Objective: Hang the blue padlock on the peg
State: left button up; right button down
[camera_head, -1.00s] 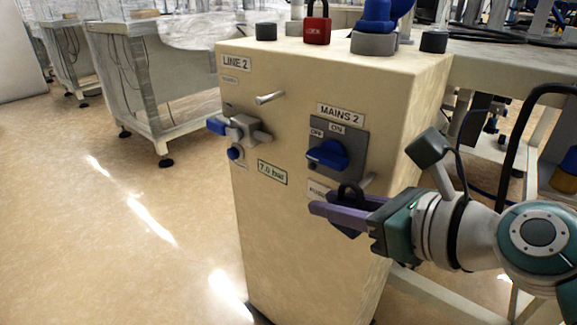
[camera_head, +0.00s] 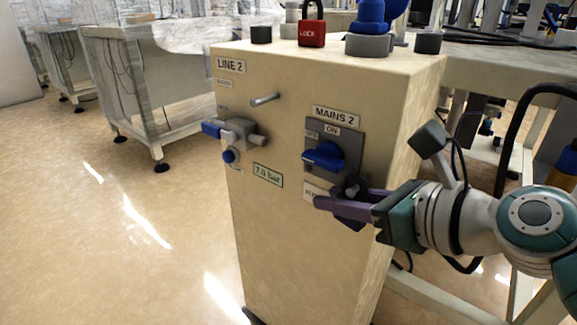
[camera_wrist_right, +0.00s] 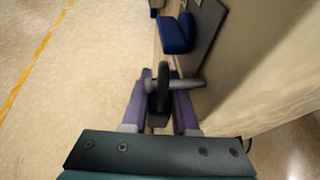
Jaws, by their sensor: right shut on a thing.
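My right gripper (camera_head: 345,205) is shut on a padlock with a dark shackle (camera_head: 354,186) and a dark body (camera_head: 350,222), in front of the cabinet's lower front face. The fingers hide much of the body, and its blue colour is hard to tell. A grey peg (camera_wrist_right: 192,84) sticks out of the panel below the MAINS 2 switch. In the right wrist view the shackle (camera_wrist_right: 163,88) stands upright around the peg, whose end shows on the far side of it. The right fingers also show there (camera_wrist_right: 158,108). My left gripper is out of view.
The beige cabinet (camera_head: 275,215) carries a blue rotary switch (camera_head: 324,156) just above the gripper. A second peg (camera_head: 265,99) and a valve with a blue handle (camera_head: 213,129) are to the left. A red padlock (camera_head: 312,33) stands on top.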

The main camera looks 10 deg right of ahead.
jog(key=shift+w+d, duration=0.2)
jog(key=shift+d, duration=0.1)
dwell(0.4)
jog(key=shift+f, duration=0.3)
dwell(0.7)
jog(key=c, duration=1)
grip_release()
jog(key=o, duration=0.4)
jog(key=shift+s+f, duration=0.1)
jog(key=shift+s, duration=0.05)
jog(key=shift+f, duration=0.1)
